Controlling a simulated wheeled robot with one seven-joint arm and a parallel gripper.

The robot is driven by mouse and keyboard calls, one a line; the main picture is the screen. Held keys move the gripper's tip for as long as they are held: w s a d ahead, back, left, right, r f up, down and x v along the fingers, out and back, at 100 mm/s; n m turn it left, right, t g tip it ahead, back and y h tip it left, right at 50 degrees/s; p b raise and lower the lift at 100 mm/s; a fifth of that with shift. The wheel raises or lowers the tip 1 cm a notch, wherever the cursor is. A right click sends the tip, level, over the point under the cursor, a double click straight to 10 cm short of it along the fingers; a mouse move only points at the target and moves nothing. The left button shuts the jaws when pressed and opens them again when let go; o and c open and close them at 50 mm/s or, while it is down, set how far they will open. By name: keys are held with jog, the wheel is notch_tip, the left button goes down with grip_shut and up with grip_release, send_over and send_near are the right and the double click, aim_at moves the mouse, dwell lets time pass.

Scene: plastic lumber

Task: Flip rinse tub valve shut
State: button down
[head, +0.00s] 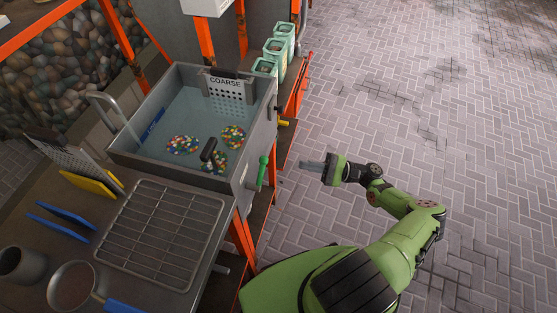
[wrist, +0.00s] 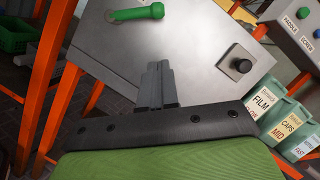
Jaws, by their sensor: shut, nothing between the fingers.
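The rinse tub (head: 150,165) is a grey metal basin of water. A green lever handle (head: 262,172), which looks like the valve, is on its right outer wall. In the wrist view the green handle (wrist: 137,14) shows at the top left, against the grey metal panel. My gripper (head: 303,163) is right of the handle, over the brick floor, and apart from it. In the wrist view my gripper's fingers (wrist: 158,68) are together and empty, pointing at the panel below and right of the handle.
Labelled green bins (wrist: 275,115) stand at the right. A wire rack (head: 160,235) lies on the bench before the tub. An orange frame post (head: 243,240) stands below the handle. The brick floor (head: 420,120) is clear.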

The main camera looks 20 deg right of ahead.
jog(key=w+a+r+p, duration=0.1)
jog(key=a+r, duration=0.3)
jog(key=a, duration=0.5)
jog(key=shift+w+p, duration=0.3)
jog(key=shift+p, duration=0.15)
